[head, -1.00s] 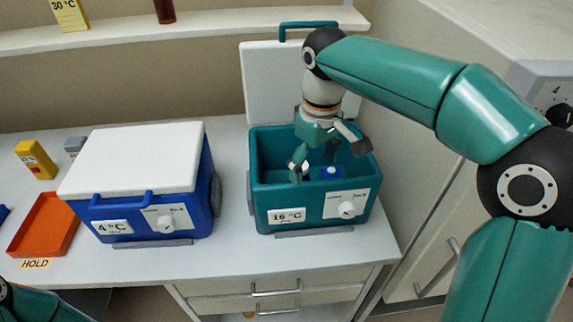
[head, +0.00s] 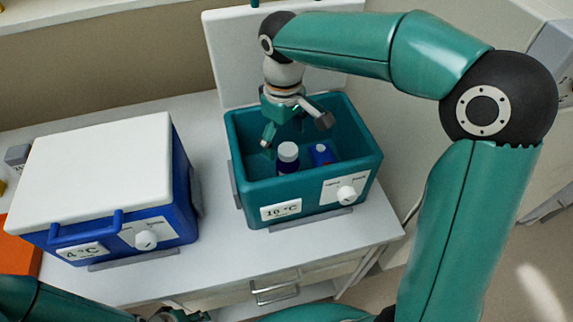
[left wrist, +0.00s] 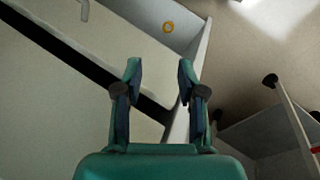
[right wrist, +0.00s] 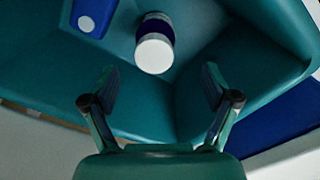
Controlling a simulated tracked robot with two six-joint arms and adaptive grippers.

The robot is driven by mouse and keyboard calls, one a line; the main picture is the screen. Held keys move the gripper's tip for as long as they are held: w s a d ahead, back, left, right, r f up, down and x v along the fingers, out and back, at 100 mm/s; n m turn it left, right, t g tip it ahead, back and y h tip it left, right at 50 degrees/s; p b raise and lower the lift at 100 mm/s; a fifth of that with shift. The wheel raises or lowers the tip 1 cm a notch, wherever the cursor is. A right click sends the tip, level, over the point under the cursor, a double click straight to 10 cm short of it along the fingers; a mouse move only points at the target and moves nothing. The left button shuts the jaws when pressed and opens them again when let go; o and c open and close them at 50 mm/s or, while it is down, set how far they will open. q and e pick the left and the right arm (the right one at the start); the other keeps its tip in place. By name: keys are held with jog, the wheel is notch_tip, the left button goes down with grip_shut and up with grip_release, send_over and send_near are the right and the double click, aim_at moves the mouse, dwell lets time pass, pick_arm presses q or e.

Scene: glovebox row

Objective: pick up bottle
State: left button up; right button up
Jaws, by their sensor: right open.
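A bottle (head: 288,158) with a round white cap and blue body stands upright in the open teal cooler box (head: 305,190). The right wrist view shows the bottle (right wrist: 155,50) from above, beyond and between the fingertips, not touching them. My right gripper (head: 295,132) is open and empty, reaching down into the box just behind the bottle in the head view. A blue block-like item (head: 322,153) with a white spot lies to the right of the bottle. My left gripper (left wrist: 159,68) is open and empty in its wrist view, away from the box.
A blue cooler (head: 95,180) with a closed white lid stands left of the teal box on the white bench (head: 215,260). The teal box's raised white lid (head: 225,60) stands behind my right gripper. An orange tray (head: 18,255) is at the far left. Box walls surround the bottle.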

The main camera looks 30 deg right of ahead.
aim_at(288, 159)
notch_tip(288, 159, down, 2)
jog(key=shift+s+f, duration=0.1)
jog(key=shift+f, duration=0.1)
jog(key=f, duration=0.2)
jog(key=d+f+p, duration=0.1)
jog(key=f, duration=0.1)
jog(key=shift+s+f, duration=0.15)
jog(key=shift+f, duration=0.5)
jog(key=shift+r, duration=0.1)
jog(key=c, duration=1.4)
jog(key=shift+r, duration=0.1)
